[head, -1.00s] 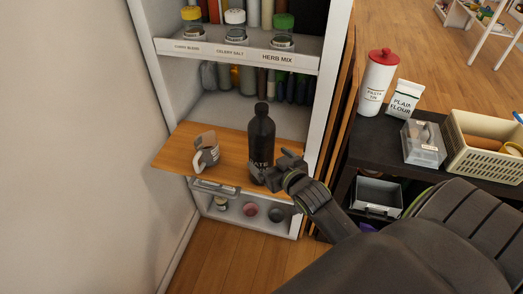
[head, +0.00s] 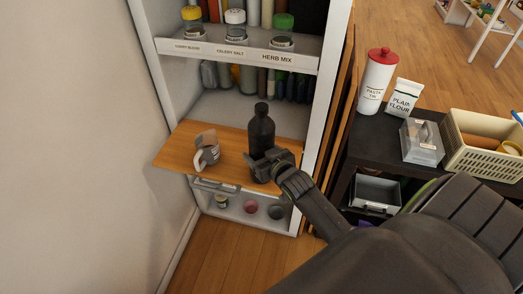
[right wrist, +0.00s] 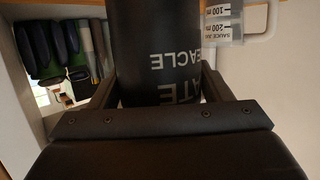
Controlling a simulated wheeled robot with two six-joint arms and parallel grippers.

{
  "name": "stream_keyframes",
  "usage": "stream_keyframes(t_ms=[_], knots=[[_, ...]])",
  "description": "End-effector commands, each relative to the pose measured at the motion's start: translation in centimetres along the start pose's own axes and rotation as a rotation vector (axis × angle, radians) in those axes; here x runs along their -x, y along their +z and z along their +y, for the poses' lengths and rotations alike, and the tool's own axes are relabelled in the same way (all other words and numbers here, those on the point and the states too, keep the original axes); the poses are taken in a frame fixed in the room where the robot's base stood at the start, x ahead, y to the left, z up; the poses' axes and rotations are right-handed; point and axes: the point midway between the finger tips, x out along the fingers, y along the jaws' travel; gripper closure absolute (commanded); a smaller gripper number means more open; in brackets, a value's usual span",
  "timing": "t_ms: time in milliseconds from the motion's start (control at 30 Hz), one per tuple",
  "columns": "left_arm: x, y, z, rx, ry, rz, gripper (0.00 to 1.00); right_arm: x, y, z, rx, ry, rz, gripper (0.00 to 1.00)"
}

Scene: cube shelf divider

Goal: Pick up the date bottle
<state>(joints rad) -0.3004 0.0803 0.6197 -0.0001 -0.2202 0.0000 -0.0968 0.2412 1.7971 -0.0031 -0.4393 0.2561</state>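The date bottle (head: 262,132) is black with a black cap. It stands upright on the wooden board of the shelf unit. In the right wrist view the bottle (right wrist: 158,60) fills the middle, with upside-down pale letters, partly cut off. My right gripper (head: 265,165) is low at the bottle's front, with its fingers on either side. In the wrist view the gripper (right wrist: 157,85) seems open around the bottle, with narrow gaps at the sides. Whether the fingertips touch it is hard to see. My left gripper is not in view.
A clear measuring cup (head: 206,152) with a white handle stands left of the bottle on the wooden board (head: 180,150). Spice jars (head: 281,30) stand on the shelf above; small bowls (head: 250,206) sit below. A dark cart (head: 375,148) with containers is at the right.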

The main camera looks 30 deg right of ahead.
Motion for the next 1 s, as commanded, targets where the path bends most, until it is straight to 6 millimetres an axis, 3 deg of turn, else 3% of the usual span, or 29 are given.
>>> stream_keyframes(t_ms=[33,367,667,1000], knots=[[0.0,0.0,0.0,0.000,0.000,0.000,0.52,0.0,0.0,0.0,0.000,0.000,0.000,0.35],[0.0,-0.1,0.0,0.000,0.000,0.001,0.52,0.0,-0.3,-0.1,0.001,-0.002,0.008,0.75],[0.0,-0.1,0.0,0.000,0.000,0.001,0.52,0.2,-1.3,0.0,0.002,-0.002,0.011,0.75],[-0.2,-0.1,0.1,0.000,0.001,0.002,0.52,1.9,-6.7,-0.1,0.003,-0.003,0.013,0.75]])
